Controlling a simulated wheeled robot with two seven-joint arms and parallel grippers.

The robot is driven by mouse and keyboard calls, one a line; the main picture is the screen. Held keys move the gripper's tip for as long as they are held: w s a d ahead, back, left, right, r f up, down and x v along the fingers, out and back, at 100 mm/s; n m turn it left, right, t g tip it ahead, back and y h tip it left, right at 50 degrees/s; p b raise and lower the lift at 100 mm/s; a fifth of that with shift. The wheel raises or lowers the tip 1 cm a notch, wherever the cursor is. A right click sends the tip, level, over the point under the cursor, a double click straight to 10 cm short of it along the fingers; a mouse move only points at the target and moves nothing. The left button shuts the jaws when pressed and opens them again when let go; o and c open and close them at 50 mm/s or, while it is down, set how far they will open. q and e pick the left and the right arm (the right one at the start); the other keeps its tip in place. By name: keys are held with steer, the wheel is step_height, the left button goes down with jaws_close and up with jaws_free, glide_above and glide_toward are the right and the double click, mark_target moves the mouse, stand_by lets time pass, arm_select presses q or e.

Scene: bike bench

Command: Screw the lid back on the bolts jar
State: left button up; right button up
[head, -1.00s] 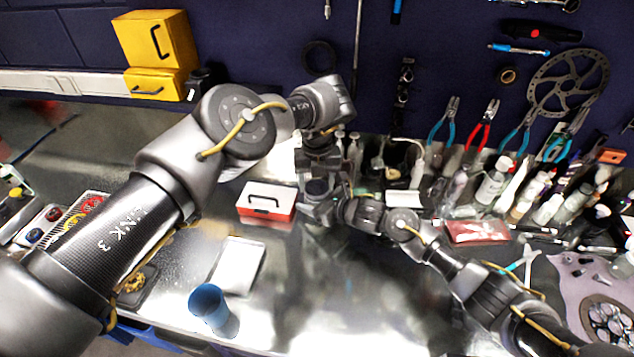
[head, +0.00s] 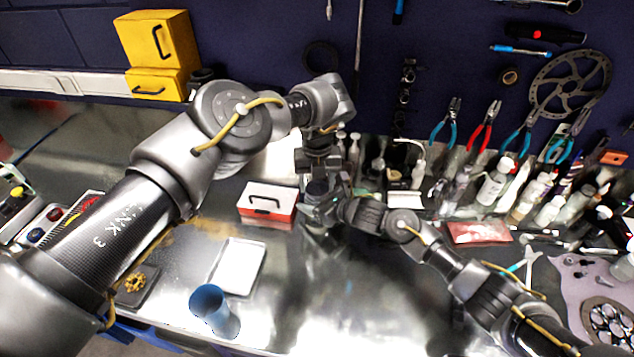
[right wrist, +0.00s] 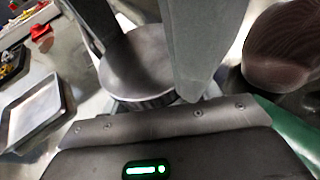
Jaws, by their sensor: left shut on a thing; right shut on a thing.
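My left gripper (head: 318,178) points down from above and is shut on a dark round thing (head: 317,188), which looks like the bolts jar. The two arms hide most of it. My right gripper (head: 324,207) comes in from the right, close against the left one. In the right wrist view, its two fingers (right wrist: 150,60) are shut on a grey disc with a shiny rim (right wrist: 138,68), which looks like the lid. A dark brown ribbed round thing (right wrist: 285,45) shows beside the right finger. I cannot tell whether jar and lid touch.
A red and white box (head: 267,204) stands just left of the grippers. Bottles (head: 493,184) and a red packet (head: 478,232) are on the right. The front middle of the bench is clear.

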arm_select(q)
steer(key=shift+s+d+f, duration=0.1)
steer(key=shift+s+f, duration=0.1)
steer(key=shift+f, duration=0.25)
steer(key=shift+s+d+f, duration=0.1)
steer(key=shift+s+f, duration=0.1)
steer(key=shift+f, duration=0.2)
stand_by(0.4)
steer(key=o, duration=0.6)
steer(key=shift+w+d+r, duration=0.1)
steer(key=shift+w+r, duration=0.05)
steer(key=shift+r, duration=2)
steer(key=shift+w+a, duration=0.1)
steer(key=shift+a, duration=0.1)
steer(key=c, duration=1.1)
steer(key=shift+r, duration=0.15)
